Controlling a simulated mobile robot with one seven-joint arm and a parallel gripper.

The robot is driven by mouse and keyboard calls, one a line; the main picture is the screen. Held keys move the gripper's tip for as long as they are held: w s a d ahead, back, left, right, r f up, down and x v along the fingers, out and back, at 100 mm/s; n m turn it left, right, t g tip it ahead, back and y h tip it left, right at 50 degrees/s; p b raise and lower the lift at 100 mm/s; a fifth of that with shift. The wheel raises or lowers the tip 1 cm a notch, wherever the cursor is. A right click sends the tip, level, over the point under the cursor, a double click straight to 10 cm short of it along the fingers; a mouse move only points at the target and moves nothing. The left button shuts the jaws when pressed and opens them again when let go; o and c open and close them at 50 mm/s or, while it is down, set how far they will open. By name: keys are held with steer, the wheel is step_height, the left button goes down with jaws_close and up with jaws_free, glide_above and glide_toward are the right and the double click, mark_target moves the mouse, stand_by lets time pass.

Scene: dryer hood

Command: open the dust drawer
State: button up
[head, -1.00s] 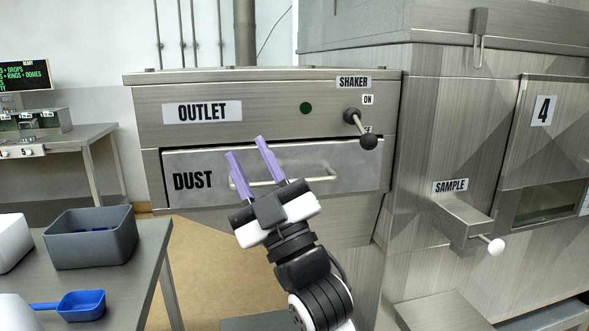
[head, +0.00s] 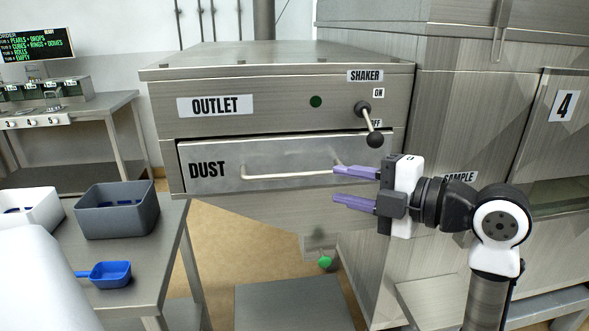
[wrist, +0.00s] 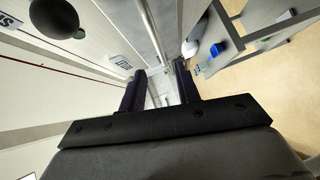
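The dust drawer (head: 225,175) is a metal front labelled DUST, under the OUTLET panel, and looks shut in the head view. Its pale bar handle (head: 285,175) runs across the front. My gripper (head: 337,184) has purple fingers, spread apart one above the other, pointing left at the handle's right end. The upper fingertip overlaps that end in the picture; I cannot tell whether they touch. In the wrist view the fingers (wrist: 160,80) are apart with nothing clearly held, and the pale handle bar (wrist: 150,30) runs down toward the gap between them.
The shaker lever (head: 374,139), with a dark ball, hangs just above my gripper. The sample spout stands behind it at right. A table (head: 150,270) at left carries a grey bin (head: 117,222) and a blue scoop (head: 110,274).

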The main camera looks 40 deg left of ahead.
mark_target(299, 177)
steer(key=a+p, duration=0.1)
steer(key=a, duration=0.2)
steer(key=a+f+p, duration=0.1)
steer(key=a, duration=0.3)
steer(key=s+a+p, duration=0.1)
steer(key=a, duration=0.2)
steer(key=shift+a+f, duration=0.2)
steer(key=shift+a, duration=0.1)
jaws_close()
